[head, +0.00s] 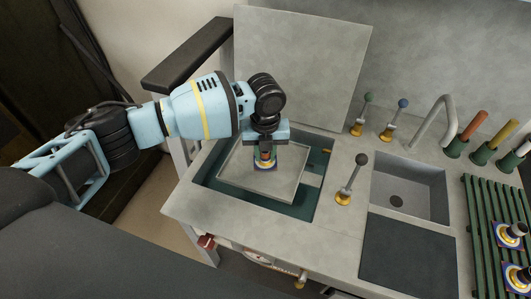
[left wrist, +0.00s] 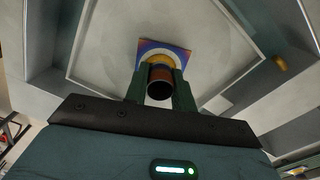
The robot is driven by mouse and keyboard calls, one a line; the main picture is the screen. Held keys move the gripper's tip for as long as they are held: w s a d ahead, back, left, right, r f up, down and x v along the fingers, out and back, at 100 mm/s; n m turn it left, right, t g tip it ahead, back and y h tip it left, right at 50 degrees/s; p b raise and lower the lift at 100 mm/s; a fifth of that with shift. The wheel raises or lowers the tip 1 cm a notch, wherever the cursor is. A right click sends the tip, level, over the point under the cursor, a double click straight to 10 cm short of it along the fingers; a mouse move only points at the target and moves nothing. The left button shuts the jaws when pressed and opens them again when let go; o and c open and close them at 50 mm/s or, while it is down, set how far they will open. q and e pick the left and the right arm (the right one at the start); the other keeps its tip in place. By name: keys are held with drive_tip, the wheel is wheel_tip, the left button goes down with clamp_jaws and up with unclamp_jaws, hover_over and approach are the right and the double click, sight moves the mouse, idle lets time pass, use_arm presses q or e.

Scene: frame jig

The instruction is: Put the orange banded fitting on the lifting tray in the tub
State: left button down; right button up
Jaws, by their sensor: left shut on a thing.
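My left gripper (head: 265,149) points down over the tub and is shut on the orange banded fitting (head: 264,161). The fitting is upright, with a square blue base; it also shows between the fingers in the left wrist view (left wrist: 160,88). Its base is over the middle of the pale grey lifting tray (head: 272,186). I cannot tell whether the base touches the tray. The tray sits inside the tub (head: 300,209), which has a dark teal interior. In the left wrist view the tray (left wrist: 110,50) fills the middle. My right gripper is not in view.
A raised grey lid (head: 300,60) stands behind the tub. A black-knobbed lever (head: 351,180) and two smaller levers stand right of it. Further right are a sink (head: 410,185), a faucet (head: 438,120) and a green slatted rack (head: 480,225) with similar fittings.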

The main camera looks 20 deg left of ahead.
use_arm(q)
drive_tip(key=shift+f, duration=0.3)
drive_tip(key=shift+f, duration=0.2)
drive_tip(key=c, duration=1.2)
unclamp_jaws()
drive_tip(key=shift+o, duration=0.2)
wheel_tip(320, 180, up, 12)
drive_tip(key=shift+r+p, duration=0.2)
drive_tip(key=shift+p, duration=0.15)
